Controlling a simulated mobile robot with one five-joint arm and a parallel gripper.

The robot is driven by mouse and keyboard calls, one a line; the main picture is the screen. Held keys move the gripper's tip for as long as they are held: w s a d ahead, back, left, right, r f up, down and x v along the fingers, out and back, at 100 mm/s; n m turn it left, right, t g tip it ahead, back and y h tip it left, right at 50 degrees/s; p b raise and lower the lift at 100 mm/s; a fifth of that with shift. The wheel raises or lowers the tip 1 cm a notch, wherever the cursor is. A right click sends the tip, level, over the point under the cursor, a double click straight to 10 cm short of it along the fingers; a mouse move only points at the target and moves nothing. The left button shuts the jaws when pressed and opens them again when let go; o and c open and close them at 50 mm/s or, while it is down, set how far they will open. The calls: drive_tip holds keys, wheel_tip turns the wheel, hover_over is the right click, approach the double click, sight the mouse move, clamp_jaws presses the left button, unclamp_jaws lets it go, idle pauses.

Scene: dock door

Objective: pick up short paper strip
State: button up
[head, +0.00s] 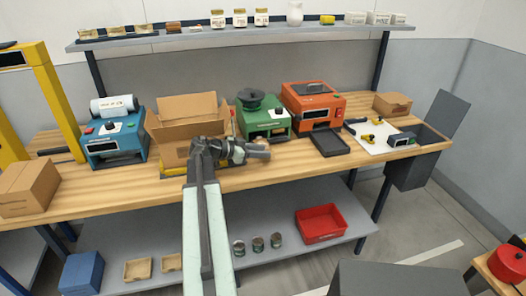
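I cannot make out a short paper strip for certain in the head view. My gripper (262,153) is above the front of the wooden workbench (240,193), in front of the open cardboard box (175,130) and the green machine (263,118). It points to the right, and its fingers are too small to show whether they are open or shut. My arm hides part of the box and of the yellow-edged item (208,171) at the bench's front.
A blue machine (115,140) stands left and an orange machine (313,106) right, with a dark tray (329,142) before it. A white mat (372,147) holds small tools. A closed box (28,188) sits far left. A red bin (320,223) is on the lower shelf.

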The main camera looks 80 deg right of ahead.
drive_tip(key=x, duration=0.2)
drive_tip(key=shift+s+d+f+b, duration=0.15)
drive_tip(key=shift+s+d+b, duration=0.05)
drive_tip(key=shift+s+b, duration=0.1)
clamp_jaws()
wheel_tip(320, 180, up, 8)
drive_tip(key=p, duration=0.8)
drive_tip(key=s+a, duration=0.2)
drive_tip(key=s, duration=0.7)
drive_tip(key=s+a, duration=0.3)
drive_tip(key=s, duration=0.7)
drive_tip(key=shift+s+f+b, duration=0.2)
drive_tip(key=shift+f+b, duration=0.25)
